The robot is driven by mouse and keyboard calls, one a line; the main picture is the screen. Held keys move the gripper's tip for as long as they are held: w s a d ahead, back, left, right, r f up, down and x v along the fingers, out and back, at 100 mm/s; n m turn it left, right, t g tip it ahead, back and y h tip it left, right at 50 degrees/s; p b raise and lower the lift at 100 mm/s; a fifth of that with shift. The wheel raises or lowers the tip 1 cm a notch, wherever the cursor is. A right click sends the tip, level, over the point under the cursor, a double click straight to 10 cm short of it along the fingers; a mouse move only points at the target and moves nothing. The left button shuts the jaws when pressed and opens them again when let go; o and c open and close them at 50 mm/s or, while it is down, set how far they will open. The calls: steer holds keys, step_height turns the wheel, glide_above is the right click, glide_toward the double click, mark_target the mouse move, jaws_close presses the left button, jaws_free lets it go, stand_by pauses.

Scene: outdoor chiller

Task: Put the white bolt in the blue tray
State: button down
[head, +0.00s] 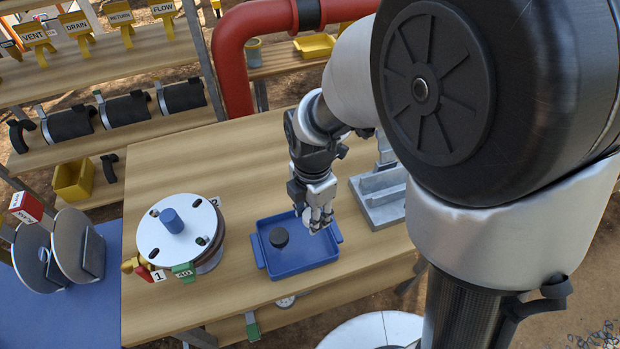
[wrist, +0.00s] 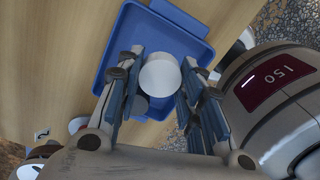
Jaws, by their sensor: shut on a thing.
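The blue tray (head: 298,268) lies on the wooden bench; it also shows in the wrist view (wrist: 122,40). My gripper (head: 319,225) points down over the tray's right part. In the wrist view my gripper (wrist: 160,62) is shut on the white bolt (wrist: 160,76), whose round white end shows between the fingers with the tray behind it. In the head view the fingers largely hide the bolt. I cannot tell its exact height above the tray floor. A dark round piece (head: 279,237) stands in the tray, left of my gripper.
A round white flange (head: 180,235) with a blue plug and number tags stands left of the tray. A red pipe (head: 232,65) rises behind the bench. Bare wood lies in front of the tray.

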steer(key=shift+f+b, duration=0.8)
steer(key=shift+f, duration=1.3)
steer(key=shift+f, duration=0.1)
steer(key=c, duration=1.1)
jaws_free()
